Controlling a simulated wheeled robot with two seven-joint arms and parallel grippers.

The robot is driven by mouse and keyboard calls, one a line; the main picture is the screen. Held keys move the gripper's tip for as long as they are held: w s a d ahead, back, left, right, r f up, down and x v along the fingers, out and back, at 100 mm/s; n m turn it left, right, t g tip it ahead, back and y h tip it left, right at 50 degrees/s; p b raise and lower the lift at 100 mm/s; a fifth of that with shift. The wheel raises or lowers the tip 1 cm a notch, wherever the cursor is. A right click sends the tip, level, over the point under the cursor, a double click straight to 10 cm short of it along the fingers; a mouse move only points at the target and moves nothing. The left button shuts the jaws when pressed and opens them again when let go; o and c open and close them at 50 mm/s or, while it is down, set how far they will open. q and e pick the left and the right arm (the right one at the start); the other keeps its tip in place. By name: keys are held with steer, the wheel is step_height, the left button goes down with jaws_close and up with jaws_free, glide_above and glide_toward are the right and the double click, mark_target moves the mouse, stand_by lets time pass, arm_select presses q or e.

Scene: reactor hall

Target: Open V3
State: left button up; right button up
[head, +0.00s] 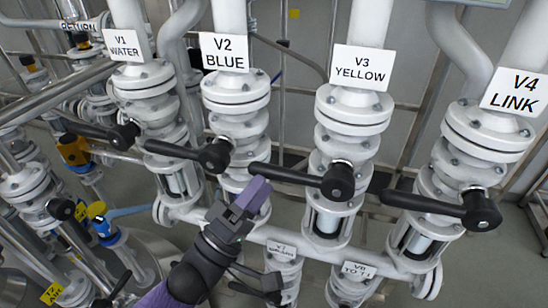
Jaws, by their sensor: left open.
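The V3 valve (352,122) is a white flanged valve on a vertical pipe, under a white sign (361,67) reading "V3 YELLOW". Its black lever (290,176) runs left from a round black hub (338,181), roughly level and across the pipe. My left gripper (257,197) comes up from the bottom left and is open. Its fingertips are just below the free left end of the V3 lever in the picture. I cannot tell whether they touch it. Nothing shows between the fingers. My right gripper is out of view.
Similar valves V1 (144,90) and V2 (236,90) stand left, and V4 (490,130) right, each with a black lever pointing left. V2's hub (215,155) is close to my gripper. A white horizontal pipe (300,240) with smaller labelled valves runs below.

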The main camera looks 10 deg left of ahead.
mark_target(274, 172)
arm_select(q)
steer(key=x, duration=0.4)
steer(key=shift+w+p, duration=0.15)
steer(key=shift+p, duration=0.2)
jaws_close()
stand_by(1.0)
